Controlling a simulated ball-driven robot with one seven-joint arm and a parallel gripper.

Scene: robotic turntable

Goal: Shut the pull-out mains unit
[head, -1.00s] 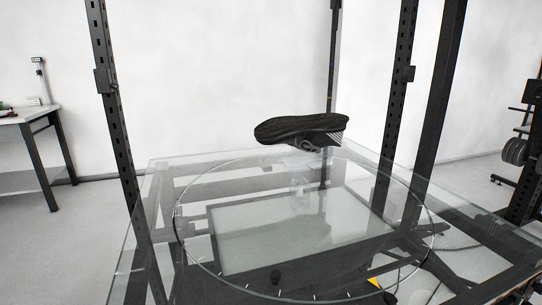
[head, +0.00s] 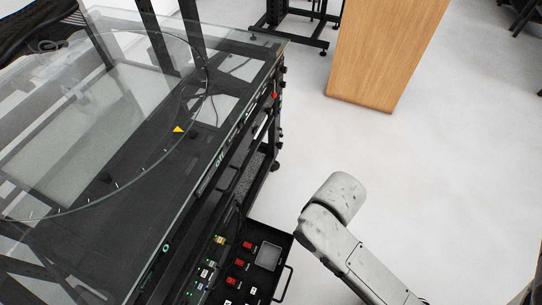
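The pull-out mains unit (head: 285,243) shows at the bottom middle of the head view. It is a black drawer-like tray standing out to the right from the side of the turntable frame, so it is open. It carries red switches (head: 239,263), a grey rectangular panel and small coloured parts. A thin black handle (head: 289,280) is on its outer right side. Its lower part is cut off by the picture edge. My pale grey arm is to the right of the unit, with a gap between them. My gripper is not in view.
The turntable's glass top (head: 130,110) and black frame fill the left, with knobs along the frame's right side. A wooden box-like piece (head: 385,50) stands at the upper right. The pale floor (head: 460,160) right of the unit is mostly clear.

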